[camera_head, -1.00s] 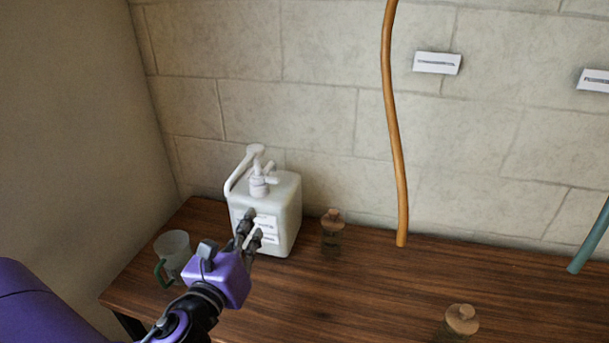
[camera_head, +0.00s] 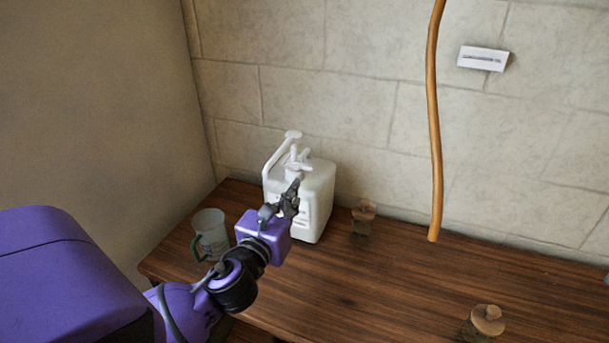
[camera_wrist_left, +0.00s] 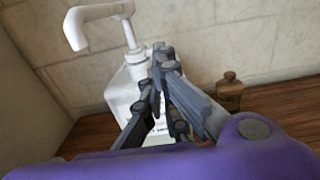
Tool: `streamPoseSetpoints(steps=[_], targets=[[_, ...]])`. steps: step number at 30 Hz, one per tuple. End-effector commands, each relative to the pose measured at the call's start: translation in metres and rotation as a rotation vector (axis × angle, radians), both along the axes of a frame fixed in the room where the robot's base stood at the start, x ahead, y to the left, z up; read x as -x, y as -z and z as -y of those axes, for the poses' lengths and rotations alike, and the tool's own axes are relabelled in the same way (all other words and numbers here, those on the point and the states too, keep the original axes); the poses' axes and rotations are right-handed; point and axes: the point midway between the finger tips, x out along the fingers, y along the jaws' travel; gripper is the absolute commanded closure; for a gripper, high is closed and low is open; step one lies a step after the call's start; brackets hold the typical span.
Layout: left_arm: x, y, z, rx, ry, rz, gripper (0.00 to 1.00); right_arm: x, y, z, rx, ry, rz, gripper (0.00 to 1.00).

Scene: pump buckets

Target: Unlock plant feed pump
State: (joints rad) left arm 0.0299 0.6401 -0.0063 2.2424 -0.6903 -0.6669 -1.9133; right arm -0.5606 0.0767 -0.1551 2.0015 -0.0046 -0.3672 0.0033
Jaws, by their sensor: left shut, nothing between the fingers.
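The plant feed pump is a white jug (camera_head: 318,198) with a white pump head (camera_head: 297,150) and a spout arm on top, standing upright at the back left of the wooden table. It also shows in the left wrist view, with the jug (camera_wrist_left: 124,92) partly behind my fingers and the spout (camera_wrist_left: 92,16) at upper left. My left gripper (camera_head: 294,185) is shut and empty, in front of the jug just below the pump head. In the left wrist view its fingertips (camera_wrist_left: 160,55) overlap the jug's top; whether they touch is unclear. My right gripper is out of view.
A clear mug (camera_head: 211,232) with a green handle stands left of my gripper. A corked bottle (camera_head: 363,222) stands right of the jug, and another (camera_head: 486,322) is at the front. An orange hose (camera_head: 434,130) hangs down. The table (camera_head: 390,285) is clear between.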

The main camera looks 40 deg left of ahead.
Motion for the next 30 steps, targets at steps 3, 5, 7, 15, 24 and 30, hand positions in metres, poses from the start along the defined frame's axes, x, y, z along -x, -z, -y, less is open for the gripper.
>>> streamPoseSetpoints(steps=[3, 5, 7, 15, 24, 30], targets=[[-0.027, -0.003, -0.006, 0.000, 0.000, 0.004, 1.00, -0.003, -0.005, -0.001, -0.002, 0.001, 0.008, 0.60], [-0.039, -0.002, -0.009, 0.000, 0.000, 0.004, 1.00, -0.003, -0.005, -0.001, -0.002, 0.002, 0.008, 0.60], [-0.052, -0.002, -0.012, 0.001, -0.001, 0.002, 1.00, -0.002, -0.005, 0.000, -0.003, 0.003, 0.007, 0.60], [-0.080, -0.001, -0.019, 0.001, 0.000, 0.001, 1.00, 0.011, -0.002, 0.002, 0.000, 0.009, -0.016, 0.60], [-0.083, 0.000, -0.019, 0.000, 0.001, 0.000, 1.00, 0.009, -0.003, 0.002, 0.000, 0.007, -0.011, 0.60], [-0.083, 0.000, -0.019, 0.001, 0.000, 0.000, 1.00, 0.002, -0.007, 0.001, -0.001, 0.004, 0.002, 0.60]])
